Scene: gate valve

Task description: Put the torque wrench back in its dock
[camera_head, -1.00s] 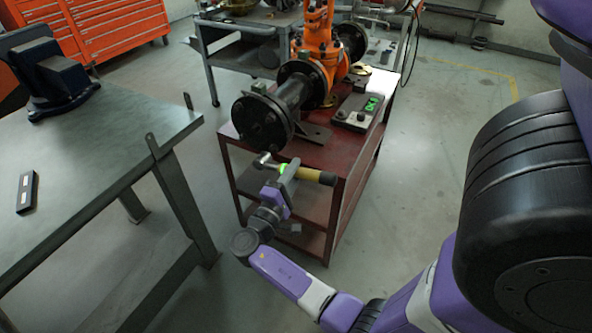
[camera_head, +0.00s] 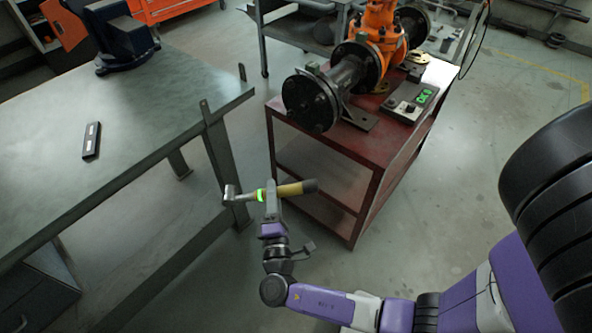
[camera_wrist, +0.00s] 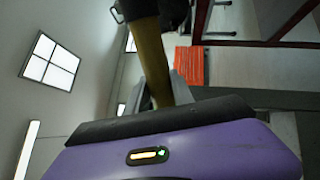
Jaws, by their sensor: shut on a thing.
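The torque wrench (camera_head: 296,188) has a yellow grip with a dark end, a green-lit band and a metal head. My gripper (camera_head: 272,192) is shut around it near the green band, and the wrench lies roughly level, head to the left. It is held in the air in front of the red cart, beside the workbench's right edge. In the wrist view the yellow grip (camera_wrist: 151,58) runs up from my gripper (camera_wrist: 168,92). No dock is clearly recognisable. A slim dark block with pale marks (camera_head: 91,141) lies on the workbench; I cannot tell whether it is the dock.
The workbench (camera_head: 165,95) fills the left, with a dark blue vise (camera_head: 125,45) at the back and a thin upright post at its edge. Floor at right is clear.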

